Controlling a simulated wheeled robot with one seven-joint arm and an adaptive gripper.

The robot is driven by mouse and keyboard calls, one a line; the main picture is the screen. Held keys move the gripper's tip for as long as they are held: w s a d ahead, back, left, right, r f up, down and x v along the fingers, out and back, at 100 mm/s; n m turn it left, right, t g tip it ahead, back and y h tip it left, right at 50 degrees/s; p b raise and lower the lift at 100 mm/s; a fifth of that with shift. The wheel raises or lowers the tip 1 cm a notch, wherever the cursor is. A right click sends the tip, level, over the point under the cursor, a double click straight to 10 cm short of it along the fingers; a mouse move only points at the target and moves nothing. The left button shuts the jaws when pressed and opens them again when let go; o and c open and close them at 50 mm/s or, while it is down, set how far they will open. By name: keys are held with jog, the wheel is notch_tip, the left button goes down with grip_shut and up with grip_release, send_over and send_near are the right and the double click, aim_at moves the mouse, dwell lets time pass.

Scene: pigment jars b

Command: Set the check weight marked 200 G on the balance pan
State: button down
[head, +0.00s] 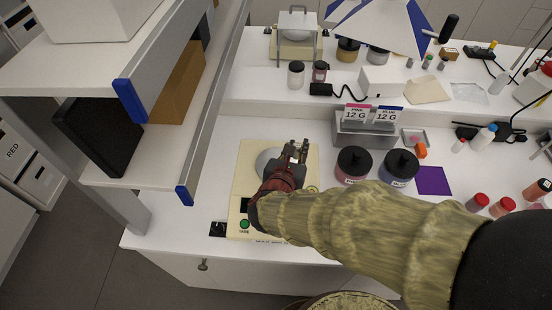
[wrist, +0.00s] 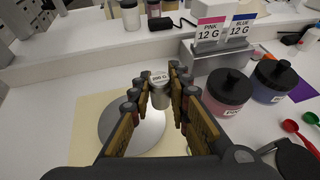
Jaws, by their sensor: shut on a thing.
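The check weight (wrist: 160,90) is a small metal cylinder whose top label reads 200 G in the wrist view. My gripper (wrist: 158,95) is shut on it, one padded finger on each side. In the head view my gripper (head: 298,152) is over the right part of the balance and hides most of the weight. The balance pan (wrist: 132,128) is a round silver disc below and to the left of the weight; it also shows partly in the head view (head: 266,160). I cannot tell how high the weight is above the balance. The balance (head: 245,190) is cream with a green tare button.
Two dark-lidded jars, pink (head: 353,163) and blue (head: 398,168), stand right of the balance. Behind them a grey stand (head: 366,128) holds cards reading PINK 12 G and BLUE 12 G. A shelf edge (head: 215,100) rises at the left. A purple square (head: 433,180) lies farther right.

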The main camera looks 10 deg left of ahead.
jog(key=w+a+f, duration=0.1)
jog(key=a+f, duration=0.1)
jog(key=w+a+f+b, duration=0.1)
jog(key=a+f, duration=0.1)
jog(key=w+a+f, duration=0.1)
jog(key=a+f, duration=0.1)
jog(key=f, duration=0.1)
jog(key=shift+w+b, duration=0.35)
jog(key=shift+f+b, duration=0.3)
jog(key=shift+f, duration=1.1)
jog(key=shift+f, duration=0.2)
jog(key=c, duration=1.7)
grip_release()
jog(key=shift+r, duration=0.1)
jog(key=shift+s+r, duration=0.15)
jog(key=shift+r, duration=0.05)
jog(key=p+v, duration=0.2)
jog(key=v, duration=0.9)
jog(key=shift+s, duration=0.35)
